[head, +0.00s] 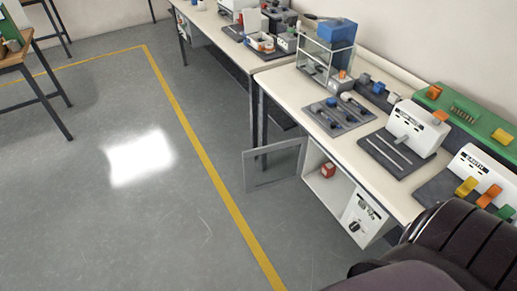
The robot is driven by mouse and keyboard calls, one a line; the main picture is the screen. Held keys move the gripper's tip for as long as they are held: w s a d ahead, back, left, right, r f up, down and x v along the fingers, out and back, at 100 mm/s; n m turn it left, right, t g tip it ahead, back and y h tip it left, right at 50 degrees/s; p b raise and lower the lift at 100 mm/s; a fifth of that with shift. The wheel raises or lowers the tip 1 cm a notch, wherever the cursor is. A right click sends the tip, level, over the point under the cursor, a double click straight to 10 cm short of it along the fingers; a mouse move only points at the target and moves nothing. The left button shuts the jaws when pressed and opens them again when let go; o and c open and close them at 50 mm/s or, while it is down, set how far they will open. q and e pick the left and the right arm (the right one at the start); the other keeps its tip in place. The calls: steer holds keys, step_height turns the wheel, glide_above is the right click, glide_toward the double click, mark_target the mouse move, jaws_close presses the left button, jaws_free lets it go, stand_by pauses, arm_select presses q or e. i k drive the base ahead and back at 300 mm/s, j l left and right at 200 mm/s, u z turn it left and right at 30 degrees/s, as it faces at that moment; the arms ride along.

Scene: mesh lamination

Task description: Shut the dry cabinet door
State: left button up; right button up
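The dry cabinet (340,188) is a white box under the right-hand bench. Its door (274,167) is a grey-framed panel that stands wide open. The door swings out to the left from the left edge of the cabinet opening, over the grey floor. A small red item (327,170) sits inside the open compartment. A white panel with a dark knob (354,226) is to the right of the opening. Neither of my grippers shows in the head view.
The bench (300,92) above the cabinet carries several devices and a tray of tools (338,113). A dark ribbed shape (470,240) covers the lower right corner. The floor (215,215) left of the door is clear, with a yellow line (205,160) across it.

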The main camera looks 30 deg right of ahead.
mark_target(248, 156)
steer(key=i, duration=2.35)
steer(key=i+z, duration=0.4)
steer(key=i+j+z, duration=0.55)
steer(key=i+z, duration=0.2)
steer(key=z, duration=2.5)
